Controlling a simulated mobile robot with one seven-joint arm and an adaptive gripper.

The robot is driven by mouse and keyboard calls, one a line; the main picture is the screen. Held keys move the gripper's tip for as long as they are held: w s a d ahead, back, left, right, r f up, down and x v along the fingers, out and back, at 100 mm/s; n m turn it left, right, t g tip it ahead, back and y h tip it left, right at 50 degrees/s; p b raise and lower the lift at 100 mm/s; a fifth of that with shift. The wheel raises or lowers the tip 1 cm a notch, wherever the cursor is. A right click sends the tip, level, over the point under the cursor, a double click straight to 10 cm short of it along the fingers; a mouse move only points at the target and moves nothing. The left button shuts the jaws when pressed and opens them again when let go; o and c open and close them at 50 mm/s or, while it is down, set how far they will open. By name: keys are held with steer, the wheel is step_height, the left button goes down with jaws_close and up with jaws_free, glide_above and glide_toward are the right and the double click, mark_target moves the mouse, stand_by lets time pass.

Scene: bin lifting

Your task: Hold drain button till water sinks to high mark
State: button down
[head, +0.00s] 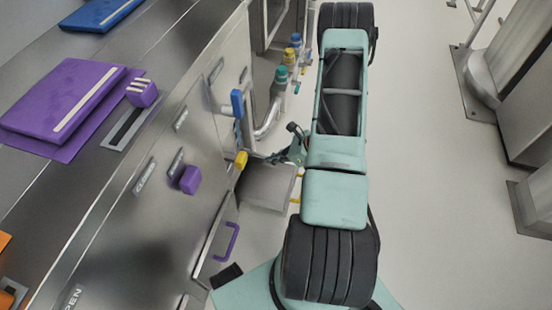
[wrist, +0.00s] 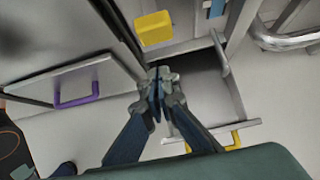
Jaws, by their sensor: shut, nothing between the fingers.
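My gripper (head: 272,158) is shut and empty beside the steel cabinet front. In the wrist view its fingertips (wrist: 158,84) meet just below a yellow block (wrist: 154,28), apart from it in the picture. The yellow block (head: 241,160) sticks out near the cabinet's corner in the head view. A purple block (head: 190,180) sticks out of the cabinet front further left, beside small label plates. I cannot tell which block is the drain button. No water surface or high mark can be made out.
A blue handle (head: 237,103) and pipes with teal valves (head: 281,74) are on the cabinet's far side. A purple drawer handle (head: 231,241) is low down. A yellow handle (wrist: 236,140) shows in the wrist view.

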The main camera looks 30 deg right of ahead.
mark_target(244, 159)
steer(key=shift+w+a+f+b, duration=0.25)
steer(key=shift+w+a+f, duration=0.3)
steer(key=shift+w+a, duration=0.35)
steer(key=shift+w+a+f+b, duration=0.3)
steer(key=shift+w+a+f, duration=0.3)
steer(key=shift+w+a, duration=0.25)
steer(key=shift+w+a+f+b, duration=0.25)
steer(key=shift+w+a+f, duration=0.3)
steer(key=shift+w+a, duration=0.35)
steer(key=shift+w+a+b, duration=0.45)
steer(key=shift+w, duration=0.1)
steer(key=shift+w+a, duration=0.15)
steer(key=shift+a, duration=0.1)
steer(key=shift+w+a+r, duration=0.15)
steer(key=shift+a, duration=0.05)
stand_by(1.5)
stand_by(0.5)
